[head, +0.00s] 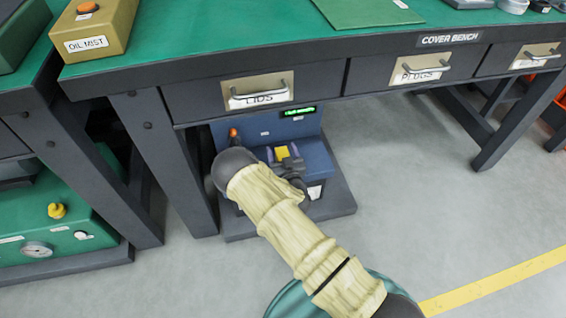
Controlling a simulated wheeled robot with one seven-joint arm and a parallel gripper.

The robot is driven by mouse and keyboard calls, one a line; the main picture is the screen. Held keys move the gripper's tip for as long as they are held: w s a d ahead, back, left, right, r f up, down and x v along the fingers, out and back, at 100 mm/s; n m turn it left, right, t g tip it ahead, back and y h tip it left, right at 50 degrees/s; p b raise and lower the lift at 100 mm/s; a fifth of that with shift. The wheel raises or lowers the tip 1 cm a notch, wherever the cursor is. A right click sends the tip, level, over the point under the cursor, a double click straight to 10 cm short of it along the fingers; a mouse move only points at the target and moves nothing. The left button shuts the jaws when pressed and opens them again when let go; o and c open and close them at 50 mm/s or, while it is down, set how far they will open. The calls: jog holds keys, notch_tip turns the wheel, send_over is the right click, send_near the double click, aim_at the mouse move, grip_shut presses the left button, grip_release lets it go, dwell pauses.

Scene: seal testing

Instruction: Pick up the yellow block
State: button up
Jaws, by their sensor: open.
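The yellow block (282,154) is small in the head view. It sits at the blue machine (240,150) under the bench, with short grey-violet pieces at its left and right sides. My gripper (284,164) is at the end of my arm, low under the drawers and right at the near side of the block. It is open. The block is too small in view to tell whether the fingers touch it. My arm hides part of the machine's front.
The cover bench (230,67) overhangs the machine, with labelled drawers such as the lids drawer (258,92). A bench leg (176,160) stands close on the left. A green unit with a gauge (37,249) is at far left. Open floor (420,210) lies to the right.

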aim_at(282, 150)
jog(key=shift+w, duration=0.25)
dwell(0.3)
jog(key=c, duration=1.3)
notch_tip(282, 150, up, 10)
jog(key=p, duration=0.5)
jog(key=shift+p, duration=0.4)
